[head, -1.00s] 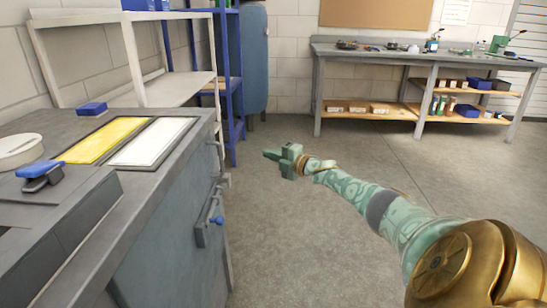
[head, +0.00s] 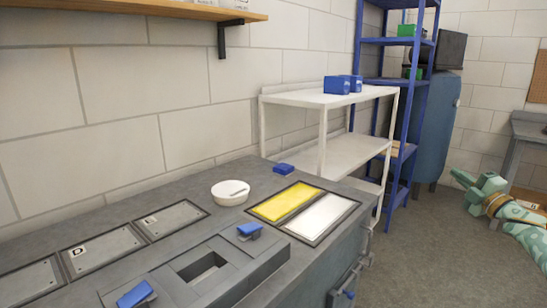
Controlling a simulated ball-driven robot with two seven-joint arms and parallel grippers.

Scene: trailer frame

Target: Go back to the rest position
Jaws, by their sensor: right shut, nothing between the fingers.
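My right gripper (head: 459,177) shows at the right edge of the head view, on a pale green patterned arm with a brown band. It is shut and empty. It is in the air over the floor, to the right of the grey workbench (head: 130,221) and apart from it. Most of that arm is cut off by the picture's edge. My left gripper is not in view.
The bench carries a yellow panel (head: 284,201), a white panel (head: 321,216), a white bowl (head: 231,193) and blue-handled clamps (head: 249,231). A white shelf (head: 345,155) and a blue rack (head: 400,120) stand behind. Floor (head: 430,250) right of the bench is clear.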

